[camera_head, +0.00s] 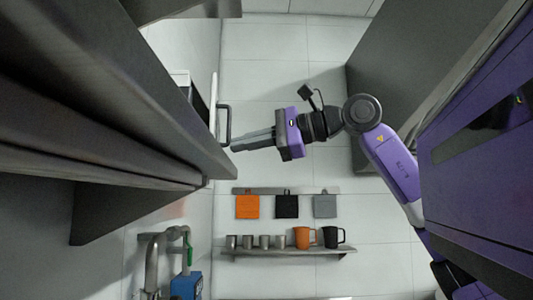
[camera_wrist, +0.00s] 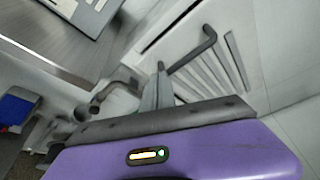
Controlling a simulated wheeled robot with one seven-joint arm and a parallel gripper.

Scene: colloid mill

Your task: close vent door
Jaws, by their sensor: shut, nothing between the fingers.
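The vent door shows in the wrist view as a pale slatted panel (camera_wrist: 222,62) with a dark bar handle (camera_wrist: 197,50). In the head view the door (camera_head: 214,92) is a thin pale panel seen nearly edge-on, its handle (camera_head: 226,124) standing out to the right. A dark gap shows behind its upper part, so it looks partly open; how far is hard to tell. My gripper (camera_head: 234,148) is shut and empty, its fingertips just below and beside the handle. In the wrist view the fingers (camera_wrist: 158,78) lie close to the handle's lower end; contact cannot be told.
A large dark cabinet or hood (camera_head: 100,100) fills the left of the head view. Below are a shelf (camera_head: 290,251) with several cups, hanging orange, black and grey cloths (camera_head: 286,206), and a tap (camera_head: 170,240).

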